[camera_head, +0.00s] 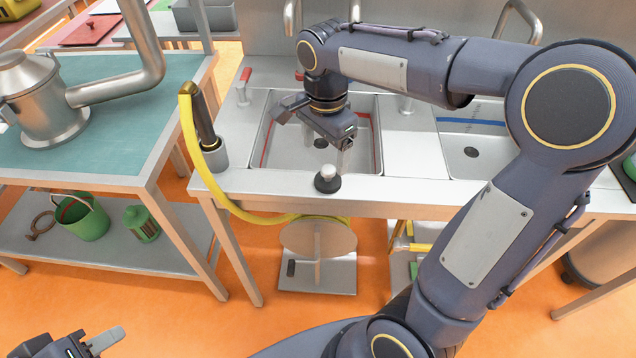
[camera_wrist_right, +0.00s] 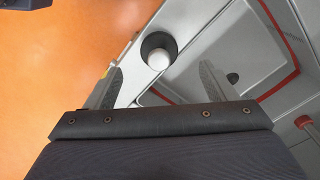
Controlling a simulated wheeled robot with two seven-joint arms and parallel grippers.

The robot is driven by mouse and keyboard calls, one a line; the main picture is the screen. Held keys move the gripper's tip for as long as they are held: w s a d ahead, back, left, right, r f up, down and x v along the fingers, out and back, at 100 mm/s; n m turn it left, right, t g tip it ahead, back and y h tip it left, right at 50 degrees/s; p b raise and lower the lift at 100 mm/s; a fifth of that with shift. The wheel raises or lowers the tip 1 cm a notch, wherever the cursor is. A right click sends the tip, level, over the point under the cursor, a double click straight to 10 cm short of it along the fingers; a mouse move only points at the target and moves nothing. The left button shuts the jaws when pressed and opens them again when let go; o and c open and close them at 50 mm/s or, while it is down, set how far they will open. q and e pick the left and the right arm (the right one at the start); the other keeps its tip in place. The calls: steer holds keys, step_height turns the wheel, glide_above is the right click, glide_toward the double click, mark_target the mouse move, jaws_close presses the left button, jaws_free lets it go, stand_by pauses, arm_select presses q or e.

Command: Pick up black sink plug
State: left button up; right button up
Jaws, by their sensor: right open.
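The black sink plug (camera_head: 327,182) with its pale round knob stands on the front rim of the left sink basin (camera_head: 292,158). In the right wrist view the plug (camera_wrist_right: 158,50) appears beyond the fingertips, between their lines. My right gripper (camera_head: 330,146) is open and empty, pointing down above and slightly behind the plug; its two fingers (camera_wrist_right: 160,76) are spread wide in the wrist view. My left gripper (camera_head: 98,342) is at the bottom left corner, far from the plug; it is partly cut off and its opening is unclear.
A second basin (camera_head: 478,152) lies to the right. A yellow hose with a sprayer (camera_head: 205,130) stands at the counter's left end. A teal-topped table (camera_head: 110,140) with a metal pot (camera_head: 38,105) is at left. The front rim beside the plug is clear.

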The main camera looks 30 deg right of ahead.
mark_target(328, 169)
steer(key=f, duration=0.4)
steer(key=d+f, duration=0.1)
steer(key=f, duration=0.2)
steer(key=c, duration=1.1)
steer(key=shift+c, duration=0.2)
